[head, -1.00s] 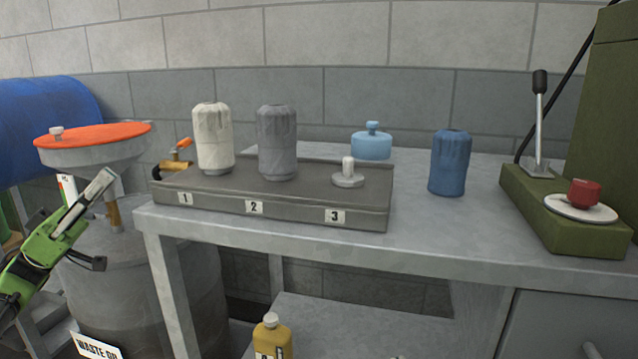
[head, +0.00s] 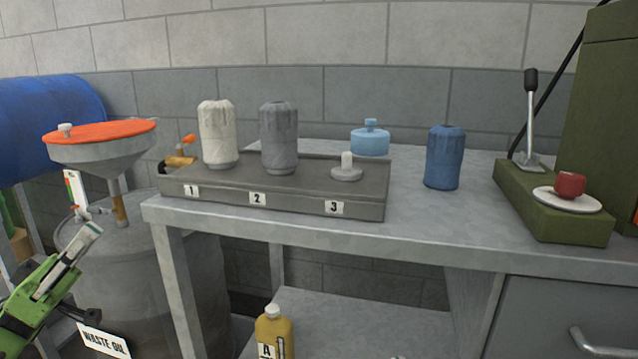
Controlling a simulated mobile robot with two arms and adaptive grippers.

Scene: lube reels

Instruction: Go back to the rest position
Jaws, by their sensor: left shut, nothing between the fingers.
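My left gripper (head: 88,232) is at the lower left, in front of the grey waste oil drum (head: 130,265) and below the funnel. It is shut and empty, apart from the bench. My right gripper is out of view. On the bench, a grey tray (head: 290,203) marked 1, 2, 3 holds a white filter (head: 217,135) at 1 and a grey filter (head: 279,138) at 2. Position 3 has only a bare post (head: 347,168). A blue filter (head: 444,158) stands on the bench, right of the tray.
A funnel with an orange top (head: 100,140) stands above the drum. A light blue lidded pot (head: 370,139) sits behind the tray. A yellow bottle (head: 273,330) stands on the lower shelf.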

